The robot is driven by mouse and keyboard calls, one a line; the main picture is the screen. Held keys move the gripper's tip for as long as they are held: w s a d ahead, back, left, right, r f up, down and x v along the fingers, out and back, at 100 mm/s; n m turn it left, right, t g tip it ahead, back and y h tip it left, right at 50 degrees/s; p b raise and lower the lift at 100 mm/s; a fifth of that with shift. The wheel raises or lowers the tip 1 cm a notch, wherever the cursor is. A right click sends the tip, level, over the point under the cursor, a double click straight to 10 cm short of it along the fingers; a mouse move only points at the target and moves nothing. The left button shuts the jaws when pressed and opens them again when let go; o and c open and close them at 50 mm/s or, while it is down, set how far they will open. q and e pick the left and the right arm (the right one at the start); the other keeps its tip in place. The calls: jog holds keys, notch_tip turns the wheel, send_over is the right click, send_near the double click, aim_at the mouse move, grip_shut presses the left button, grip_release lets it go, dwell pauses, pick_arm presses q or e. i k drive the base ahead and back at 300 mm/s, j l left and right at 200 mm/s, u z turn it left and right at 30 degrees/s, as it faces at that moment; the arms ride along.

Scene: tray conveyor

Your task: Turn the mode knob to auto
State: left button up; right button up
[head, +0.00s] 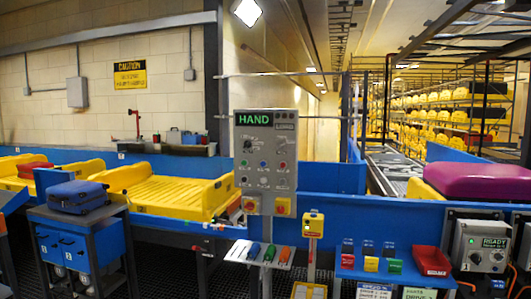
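A grey control panel (265,160) stands upright on a post near the middle of the head view. Its display (261,120) reads HAND in green. A small dark knob (248,146) sits on the upper left of the panel face, with markings around it too small to read. Which way its pointer faces is too small to tell. Several coloured buttons and small controls are below it. Neither of my grippers shows in the head view, and nothing touches the panel.
A sloped shelf with coloured-handled tools (268,252) is below. Yellow trays (160,190) lie on the conveyor behind.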

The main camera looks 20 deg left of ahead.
aim_at(281, 145)
jog(key=i+j, duration=1.3)
